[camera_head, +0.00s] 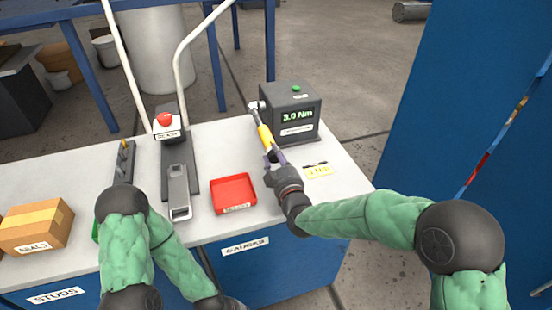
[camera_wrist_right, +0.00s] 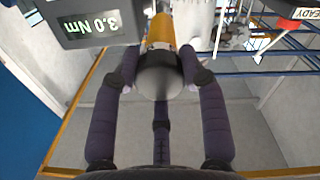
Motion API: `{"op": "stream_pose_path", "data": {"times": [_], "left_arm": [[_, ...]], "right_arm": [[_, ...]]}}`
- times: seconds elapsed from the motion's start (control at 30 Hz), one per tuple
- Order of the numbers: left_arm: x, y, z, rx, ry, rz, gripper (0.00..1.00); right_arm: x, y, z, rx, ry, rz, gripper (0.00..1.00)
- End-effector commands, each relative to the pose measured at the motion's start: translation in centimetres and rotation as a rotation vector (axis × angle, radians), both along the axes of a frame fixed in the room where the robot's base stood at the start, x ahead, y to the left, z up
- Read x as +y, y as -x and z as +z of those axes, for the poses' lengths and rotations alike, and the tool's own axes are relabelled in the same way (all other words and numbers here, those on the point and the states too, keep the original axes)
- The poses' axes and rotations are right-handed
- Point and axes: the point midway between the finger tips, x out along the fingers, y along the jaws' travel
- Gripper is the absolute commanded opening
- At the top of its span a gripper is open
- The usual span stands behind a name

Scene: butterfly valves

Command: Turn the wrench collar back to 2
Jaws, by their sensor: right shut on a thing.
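The wrench (camera_head: 265,135) has a yellow body and a silver head set against the dark torque tester (camera_head: 302,119). The tester's green display reads 3.0 Nm. My right gripper (camera_head: 274,162) is shut on the near end of the wrench. In the right wrist view, its purple-grey fingers (camera_wrist_right: 153,78) sit on both sides of the wrench's grey round collar (camera_wrist_right: 158,76), with the yellow body (camera_wrist_right: 160,28) beyond. No scale marks on the collar can be read.
A press with a red button (camera_head: 165,119) and a cardboard box (camera_head: 37,227) stand farther left on the white bench.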

Motion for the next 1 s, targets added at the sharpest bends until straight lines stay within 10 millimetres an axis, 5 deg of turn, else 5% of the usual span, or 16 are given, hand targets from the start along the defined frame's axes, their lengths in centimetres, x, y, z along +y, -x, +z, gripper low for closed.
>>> {"op": "stream_pose_path", "data": {"times": [0.5,1.0], "left_arm": [[0.00,0.00,-0.21,0.000,0.000,0.000,0.40],[0.00,0.00,-0.16,0.000,0.000,0.000,0.40]], "right_arm": [[0.38,0.22,-0.53,-0.130,0.430,-0.015,0.10],[0.52,0.31,-0.74,-0.187,0.611,-0.020,0.10]]}}
